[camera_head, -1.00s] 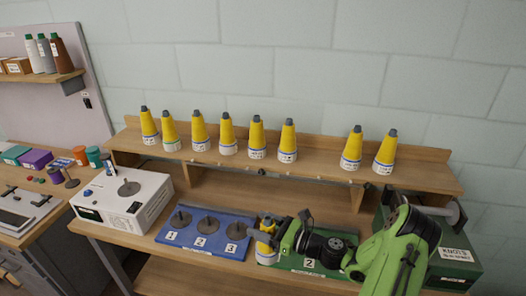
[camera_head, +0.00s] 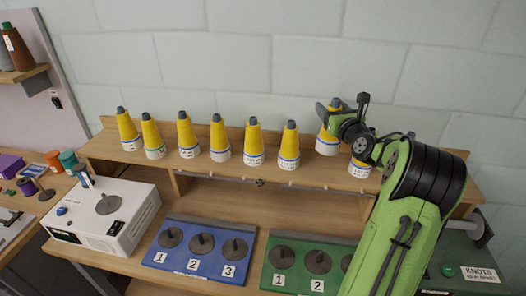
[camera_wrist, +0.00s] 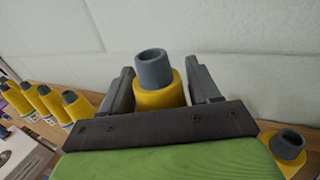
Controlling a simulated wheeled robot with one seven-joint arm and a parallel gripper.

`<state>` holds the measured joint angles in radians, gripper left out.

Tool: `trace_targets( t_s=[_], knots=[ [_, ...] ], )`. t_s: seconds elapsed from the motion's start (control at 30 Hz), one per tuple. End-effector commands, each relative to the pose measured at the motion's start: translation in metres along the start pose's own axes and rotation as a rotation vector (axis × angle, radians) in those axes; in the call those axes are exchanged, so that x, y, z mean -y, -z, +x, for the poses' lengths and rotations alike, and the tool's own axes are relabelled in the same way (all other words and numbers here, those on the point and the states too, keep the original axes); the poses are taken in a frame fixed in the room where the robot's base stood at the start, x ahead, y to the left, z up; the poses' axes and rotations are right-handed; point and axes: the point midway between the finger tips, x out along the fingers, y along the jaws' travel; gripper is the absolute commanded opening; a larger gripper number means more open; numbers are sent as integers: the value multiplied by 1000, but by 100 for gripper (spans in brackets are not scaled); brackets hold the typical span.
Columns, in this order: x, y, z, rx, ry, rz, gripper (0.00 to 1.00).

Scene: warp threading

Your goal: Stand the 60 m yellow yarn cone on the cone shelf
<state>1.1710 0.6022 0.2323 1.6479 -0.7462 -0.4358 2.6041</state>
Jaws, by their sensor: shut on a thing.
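My gripper (camera_head: 331,112) is shut on a yellow cone (camera_head: 327,142) with a grey tip and white base. In the wrist view the cone (camera_wrist: 158,97) stands upright between both fingers. It is at the cone shelf (camera_head: 205,172), in the gap between two standing cones. Its base looks slightly higher than theirs in the head view; I cannot tell whether it touches the shelf. Its label is not readable. The right neighbour (camera_head: 360,168) is partly hidden by my wrist; a neighbour also shows in the wrist view (camera_wrist: 288,145).
Several yellow cones (camera_head: 254,142) stand in a row left of the held one. Below are a blue pad (camera_head: 200,262) and a green pad (camera_head: 300,245) with bare peg discs, a white machine (camera_head: 105,220) and a green KNOTS box (camera_head: 470,255). The wall rises behind.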

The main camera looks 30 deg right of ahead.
Motion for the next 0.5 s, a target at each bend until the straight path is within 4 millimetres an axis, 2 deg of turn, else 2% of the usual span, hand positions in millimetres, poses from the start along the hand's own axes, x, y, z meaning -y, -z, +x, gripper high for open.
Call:
trace_targets(
  t_s=[0.07, 0.2, 0.37, 0.5],
  knots=[
    [1, 12, 0, -2, 3, 2, 0],
    [0, 49, 0, -4, 0, 5, 0],
    [0, 69, 0, -2, 0, 2, 0],
    [0, 95, 0, -3, -1, 4, 0]
  ],
)
